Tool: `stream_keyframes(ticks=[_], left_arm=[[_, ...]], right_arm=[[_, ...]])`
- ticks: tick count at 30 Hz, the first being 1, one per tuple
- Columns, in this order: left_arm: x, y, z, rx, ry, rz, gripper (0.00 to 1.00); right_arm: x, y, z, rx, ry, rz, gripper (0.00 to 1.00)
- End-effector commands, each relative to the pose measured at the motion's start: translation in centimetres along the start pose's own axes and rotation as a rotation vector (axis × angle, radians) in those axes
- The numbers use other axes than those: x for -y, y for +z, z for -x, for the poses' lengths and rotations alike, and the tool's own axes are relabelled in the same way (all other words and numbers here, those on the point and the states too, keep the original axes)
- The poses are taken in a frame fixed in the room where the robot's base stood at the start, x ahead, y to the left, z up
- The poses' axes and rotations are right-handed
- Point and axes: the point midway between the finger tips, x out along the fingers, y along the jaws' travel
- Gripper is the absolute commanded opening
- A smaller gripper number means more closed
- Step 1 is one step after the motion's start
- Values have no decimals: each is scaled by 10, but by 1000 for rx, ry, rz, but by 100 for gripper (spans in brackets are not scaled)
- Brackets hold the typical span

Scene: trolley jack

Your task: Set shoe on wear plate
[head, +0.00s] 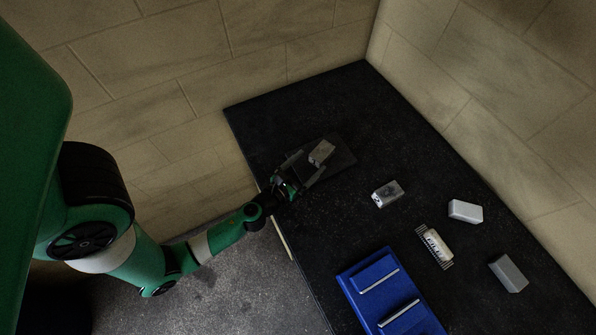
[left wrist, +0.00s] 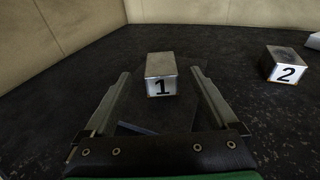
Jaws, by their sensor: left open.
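A grey metal block marked 1 (head: 322,152) sits on or over a thin dark plate (head: 343,158) at the far end of the black table. In the left wrist view, block 1 (left wrist: 161,76) stands upright between the finger ends, with a gap on both sides. My left gripper (head: 311,163) is open around it, low over the table and touching nothing that I can see. A second metal block, marked 2 (head: 387,193), stands apart to the right; it also shows in the left wrist view (left wrist: 283,65). I cannot tell which thing is the shoe. My right gripper is out of view.
A white block (head: 466,211), a grey block (head: 509,273) and a pale brush-like piece (head: 435,246) lie on the table (head: 300,110). A blue tray-like piece with pale bars (head: 378,280) is at the near edge. Stone walls bound the far and right sides.

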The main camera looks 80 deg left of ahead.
Motion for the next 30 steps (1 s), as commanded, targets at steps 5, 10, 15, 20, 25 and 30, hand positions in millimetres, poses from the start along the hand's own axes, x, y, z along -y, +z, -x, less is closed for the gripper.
stream_keyframes(ticks=[5, 10, 15, 20, 25, 30], left_arm=[[1, -2, 41, -1, -5, -2, 92], [0, -1, 58, 1, -2, -1, 92], [0, 0, 60, 1, -1, -1, 92], [0, 0, 60, 1, -1, 0, 92], [7, 20, 47, 41, -2, 105, 92], [50, 137, -9, 220, -98, 790, 92]], right_arm=[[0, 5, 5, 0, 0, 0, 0], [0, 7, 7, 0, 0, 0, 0], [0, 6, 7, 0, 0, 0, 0], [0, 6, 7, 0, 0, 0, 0], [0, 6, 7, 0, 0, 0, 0], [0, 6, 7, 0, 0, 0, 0]])
